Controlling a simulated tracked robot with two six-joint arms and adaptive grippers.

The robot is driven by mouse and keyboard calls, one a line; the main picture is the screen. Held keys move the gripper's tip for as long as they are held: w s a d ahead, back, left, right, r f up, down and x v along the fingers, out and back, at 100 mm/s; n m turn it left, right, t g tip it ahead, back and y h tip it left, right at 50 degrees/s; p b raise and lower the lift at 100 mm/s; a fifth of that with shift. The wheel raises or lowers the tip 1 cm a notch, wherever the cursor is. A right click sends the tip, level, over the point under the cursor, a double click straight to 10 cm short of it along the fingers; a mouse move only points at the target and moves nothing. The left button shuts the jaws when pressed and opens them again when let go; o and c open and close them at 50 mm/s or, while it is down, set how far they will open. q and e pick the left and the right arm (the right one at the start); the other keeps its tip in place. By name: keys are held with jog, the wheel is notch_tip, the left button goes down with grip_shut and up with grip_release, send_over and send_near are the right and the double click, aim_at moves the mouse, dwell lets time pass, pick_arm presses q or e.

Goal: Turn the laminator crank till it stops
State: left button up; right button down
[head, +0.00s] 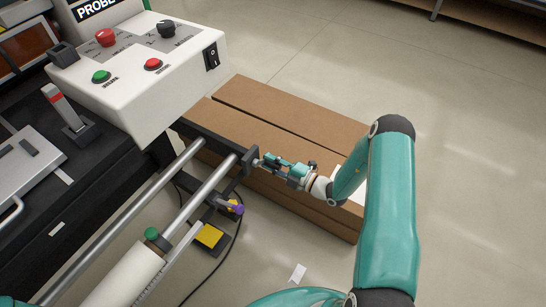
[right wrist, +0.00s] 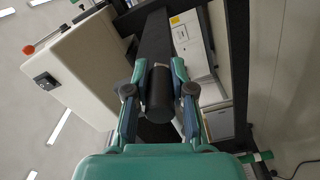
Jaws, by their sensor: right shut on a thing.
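The laminator (head: 120,190) fills the left of the head view, with two steel bars and a white roll (head: 128,272). A dark crank arm (head: 250,160) shows at the end of its frame, at the centre. My right gripper (head: 272,161) is beside it with its fingers toward the crank. In the right wrist view the gripper (right wrist: 158,82) is shut on the crank's dark cylindrical handle (right wrist: 159,98), with one finger on each side. The handle is partly hidden by the gripper in the head view. My left gripper is in neither view.
A control box (head: 150,75) with red and green buttons overhangs the laminator. Long brown cartons (head: 290,115) lie on the floor behind my right gripper. Open floor (head: 460,150) is at the right.

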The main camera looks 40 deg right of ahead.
jog(key=shift+s+a+f+m, duration=0.2)
jog(key=shift+f+m, duration=0.3)
jog(key=shift+m, duration=0.5)
jog(key=c, duration=1)
grip_release()
jog(key=shift+a, duration=0.1)
jog(key=v, duration=1.2)
